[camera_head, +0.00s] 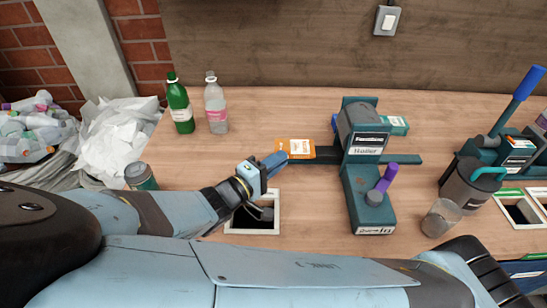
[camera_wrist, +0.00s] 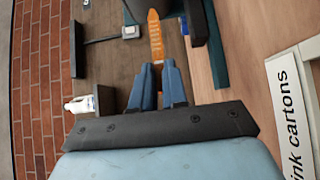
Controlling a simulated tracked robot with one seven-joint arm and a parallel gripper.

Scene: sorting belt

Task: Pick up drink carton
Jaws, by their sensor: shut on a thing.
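The drink carton (camera_head: 296,149) is a small orange and white box, at the left end of a dark teal bar on the bench machine. It shows as a narrow orange strip beyond the fingertips in the wrist view (camera_wrist: 155,38). My gripper (camera_head: 279,160) reaches it from the lower left, with its blue fingers shut on its near end. In the wrist view, the fingers (camera_wrist: 158,68) are close together at the carton. I cannot tell whether the carton is clear of the surface beneath it.
A teal machine (camera_head: 363,150) stands just right of the carton. A white-framed opening (camera_head: 276,221) lies below my gripper. A green bottle (camera_head: 179,105) and a clear bottle (camera_head: 215,104) stand at the back left. A "cartons" sign (camera_wrist: 292,110) shows at right.

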